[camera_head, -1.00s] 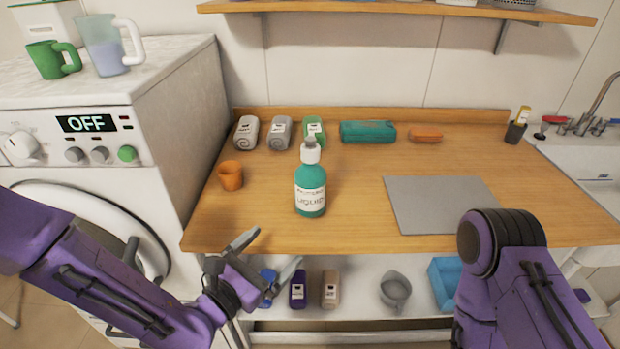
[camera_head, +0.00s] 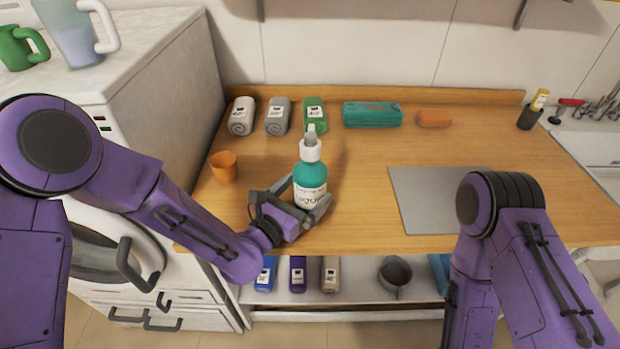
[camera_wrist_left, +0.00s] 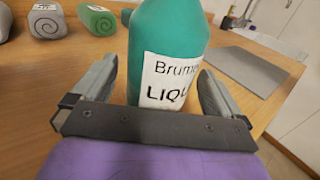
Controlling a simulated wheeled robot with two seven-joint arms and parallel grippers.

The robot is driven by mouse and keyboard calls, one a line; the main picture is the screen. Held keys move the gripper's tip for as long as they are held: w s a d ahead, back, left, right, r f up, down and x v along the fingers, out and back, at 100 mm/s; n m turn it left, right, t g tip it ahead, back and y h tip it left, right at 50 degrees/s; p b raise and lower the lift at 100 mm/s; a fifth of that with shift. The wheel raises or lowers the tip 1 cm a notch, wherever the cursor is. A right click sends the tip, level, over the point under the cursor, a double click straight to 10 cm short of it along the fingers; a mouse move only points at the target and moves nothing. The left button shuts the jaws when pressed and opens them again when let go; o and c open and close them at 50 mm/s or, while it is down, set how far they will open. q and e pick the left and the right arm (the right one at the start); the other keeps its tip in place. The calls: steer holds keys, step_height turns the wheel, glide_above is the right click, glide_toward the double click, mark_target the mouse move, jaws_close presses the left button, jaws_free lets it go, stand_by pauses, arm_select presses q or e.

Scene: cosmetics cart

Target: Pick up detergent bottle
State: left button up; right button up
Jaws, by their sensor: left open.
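The detergent bottle (camera_head: 311,172) is teal with a white cap and a white label reading "LIQUID". It stands upright on the wooden counter. My left gripper (camera_head: 304,196) is at the bottle's lower part, with its open fingers on either side of it. In the left wrist view the bottle (camera_wrist_left: 168,50) fills the space between the two fingers of my left gripper (camera_wrist_left: 160,90), with a gap visible at the left finger. The bottle's base is hidden behind the gripper. My right arm is at the lower right; its gripper is out of view.
An orange cup (camera_head: 224,167) stands left of the bottle. Rolled towels (camera_head: 278,116), a teal case (camera_head: 372,114) and an orange bar (camera_head: 433,118) line the back. A grey board (camera_head: 425,200) lies to the right. A washing machine (camera_head: 150,90) borders the counter's left.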

mark_target(300, 183)
arm_select(q)
steer(key=shift+w+d, duration=0.3)
steer(key=shift+d, duration=0.05)
steer(key=shift+a, duration=0.1)
steer(key=c, duration=1.5)
steer(key=shift+r+p, duration=0.55)
steer(key=shift+r, duration=0.1)
step_height(300, 183, up, 3)
steer(key=p, duration=0.2)
steer(key=shift+w+p, duration=0.1)
steer(key=shift+p, duration=0.2)
steer(key=s+r+p, duration=0.2)
steer(key=r, duration=0.1)
steer(key=s+r+p, duration=0.4)
steer(key=s, duration=0.2)
steer(key=s+r+p, duration=0.1)
steer(key=s, duration=0.2)
steer(key=s+p, duration=0.1)
steer(key=s, duration=0.2)
steer(key=shift+s+d+r, duration=0.1)
steer(key=shift+d+r, duration=0.1)
steer(key=shift+r, duration=0.2)
